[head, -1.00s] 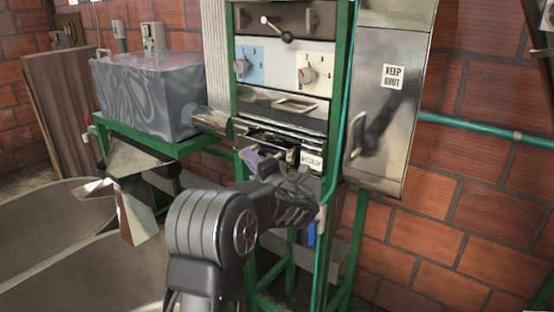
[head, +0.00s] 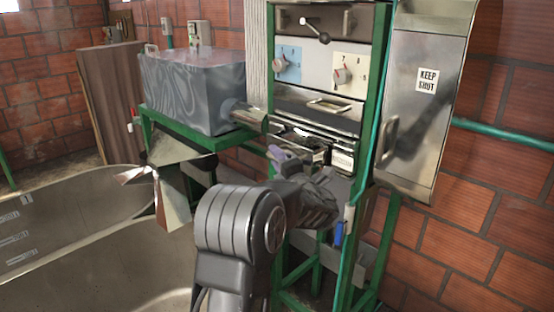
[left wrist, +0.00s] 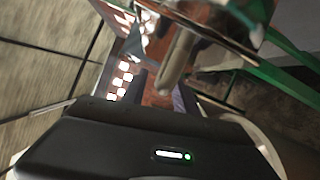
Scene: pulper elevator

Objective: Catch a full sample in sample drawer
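The sample drawer is not clearly identifiable. A metal front with a bar handle (head: 326,104) sits below the dials on the green-framed machine. Below it is a dark opening (head: 318,143) with a small white label plate (head: 342,161) at its right; its lettering is unreadable. My left gripper (head: 300,160) is just in front of this opening, partly covering it. In the left wrist view its two fingers (left wrist: 160,94) stand apart, with a rounded metal bar (left wrist: 177,65) beyond them. I cannot tell whether they touch it. My right gripper is out of view.
A tall metal cabinet marked KEEP SHUT (head: 420,130) is at the right of the machine. A grey box (head: 190,92) stands on a green stand at the left, its pipe reaching the machine. A brick wall is behind.

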